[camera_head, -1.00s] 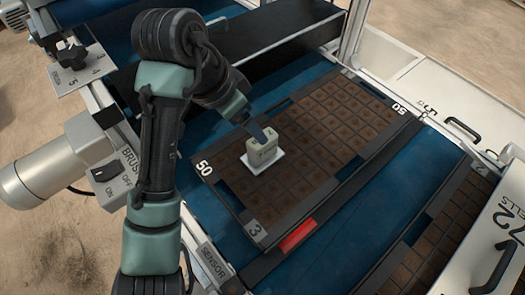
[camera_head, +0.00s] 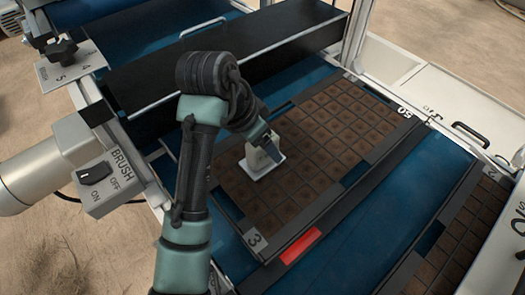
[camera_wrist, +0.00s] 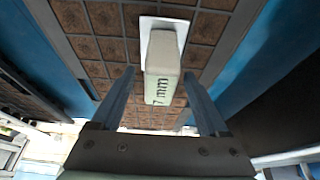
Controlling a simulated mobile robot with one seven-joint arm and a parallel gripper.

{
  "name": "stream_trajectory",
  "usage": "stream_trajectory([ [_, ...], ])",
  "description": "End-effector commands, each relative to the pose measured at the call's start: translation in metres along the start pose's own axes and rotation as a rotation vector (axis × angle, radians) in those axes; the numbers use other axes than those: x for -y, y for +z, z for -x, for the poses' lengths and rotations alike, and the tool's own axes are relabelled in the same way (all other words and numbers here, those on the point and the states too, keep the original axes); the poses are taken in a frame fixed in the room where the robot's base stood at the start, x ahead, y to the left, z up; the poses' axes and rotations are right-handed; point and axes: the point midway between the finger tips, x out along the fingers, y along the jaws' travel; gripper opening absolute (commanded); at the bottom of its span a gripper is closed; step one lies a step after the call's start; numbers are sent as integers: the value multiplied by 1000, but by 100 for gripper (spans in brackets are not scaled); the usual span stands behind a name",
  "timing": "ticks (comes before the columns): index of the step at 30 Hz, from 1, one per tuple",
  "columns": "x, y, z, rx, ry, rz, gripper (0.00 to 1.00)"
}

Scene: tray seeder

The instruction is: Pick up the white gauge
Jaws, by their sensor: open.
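The white gauge (camera_head: 260,158) is an off-white block on a flat white base plate. It stands on the soil cells of the seed tray (camera_head: 268,246) marked 3. In the wrist view the gauge (camera_wrist: 162,72) shows the marking "7 mm" and lies ahead of and between the finger lines. My gripper (camera_head: 268,140) is at the top of the gauge and partly covers it in the head view. In the wrist view my gripper (camera_wrist: 160,95) has its two fingers apart, one on each side of the gauge's near end. I cannot tell whether they touch it.
A black hopper bar (camera_head: 240,70) crosses the blue belt (camera_head: 385,215) behind my arm. A brush switch box (camera_head: 103,180) and a dial plate (camera_head: 68,62) stand at the left. A second tray (camera_head: 455,225) is at the right. A red strip (camera_head: 300,246) lies by the first tray's front edge.

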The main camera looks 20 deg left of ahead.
Motion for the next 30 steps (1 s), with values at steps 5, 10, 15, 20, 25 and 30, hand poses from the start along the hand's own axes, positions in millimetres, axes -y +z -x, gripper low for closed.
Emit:
stream_trajectory([
  [5,0,0,1,0,0,0,56],
  [10,0,0,1,-1,0,0,25],
  [15,0,0,1,-1,0,-1,0],
  [20,0,-1,1,-2,-1,-1,0],
  [25,0,-1,2,-2,-2,-1,0],
  [30,1,-9,20,-4,-4,-4,0],
])
